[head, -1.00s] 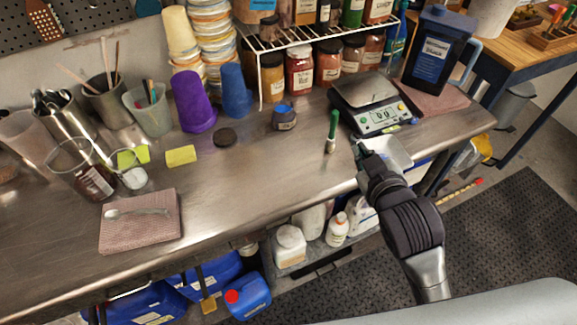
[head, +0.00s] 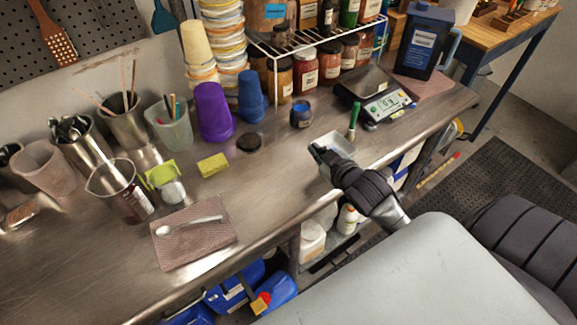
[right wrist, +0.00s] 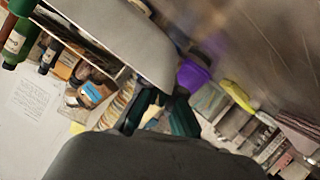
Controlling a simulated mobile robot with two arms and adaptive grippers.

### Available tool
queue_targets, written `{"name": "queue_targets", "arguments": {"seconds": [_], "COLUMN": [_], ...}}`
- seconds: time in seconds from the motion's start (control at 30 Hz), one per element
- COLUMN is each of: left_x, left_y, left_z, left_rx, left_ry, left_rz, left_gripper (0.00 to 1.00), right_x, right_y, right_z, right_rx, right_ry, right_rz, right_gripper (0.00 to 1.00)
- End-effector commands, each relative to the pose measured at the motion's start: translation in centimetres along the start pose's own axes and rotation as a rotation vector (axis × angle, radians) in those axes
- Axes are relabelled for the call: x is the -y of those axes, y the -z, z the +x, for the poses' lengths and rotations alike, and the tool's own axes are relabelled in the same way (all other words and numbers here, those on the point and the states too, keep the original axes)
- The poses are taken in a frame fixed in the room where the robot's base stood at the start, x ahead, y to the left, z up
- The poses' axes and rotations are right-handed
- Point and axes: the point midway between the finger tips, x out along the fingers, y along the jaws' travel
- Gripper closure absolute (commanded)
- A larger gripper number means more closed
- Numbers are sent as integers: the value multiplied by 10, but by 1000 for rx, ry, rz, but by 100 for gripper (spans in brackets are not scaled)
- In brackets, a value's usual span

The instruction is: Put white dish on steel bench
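The white dish (head: 335,145) is a shallow pale square tray. In the head view it overlaps the steel bench (head: 290,190), left of the green-handled brush. My right gripper (head: 322,154) is at the dish's near left edge and appears shut on it. I cannot tell whether the dish touches the bench or hangs just above it. In the right wrist view, a pale flat surface, likely the dish (right wrist: 125,35), lies beyond the dark green fingers (right wrist: 162,112). My left gripper is not in view.
The scale (head: 375,100), green brush (head: 353,118) and blue-lidded jar (head: 301,115) stand behind and beside the dish. A dark round lid (head: 249,143), yellow sponge (head: 212,165) and pink cloth (head: 195,245) with a spoon lie left. The bench front is clear between cloth and dish.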

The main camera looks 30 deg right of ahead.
Motion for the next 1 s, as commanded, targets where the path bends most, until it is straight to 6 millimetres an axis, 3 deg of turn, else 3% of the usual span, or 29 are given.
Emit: {"name": "queue_targets", "arguments": {"seconds": [0.17,0.3,0.43,0.7,1.0], "left_x": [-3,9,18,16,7], "left_y": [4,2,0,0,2], "left_z": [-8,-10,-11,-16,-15], "left_rx": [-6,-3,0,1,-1], "left_ry": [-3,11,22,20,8], "left_rz": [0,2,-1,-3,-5], "left_gripper": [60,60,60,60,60], "right_x": [35,51,57,71,72], "right_y": [3,2,-1,-31,-33], "right_z": [29,43,48,60,61], "right_rx": [0,0,3,3,0], "right_ry": [2,0,1,1,0], "right_rz": [5,2,0,-1,-1], "right_gripper": [100,100,100,100,100]}}
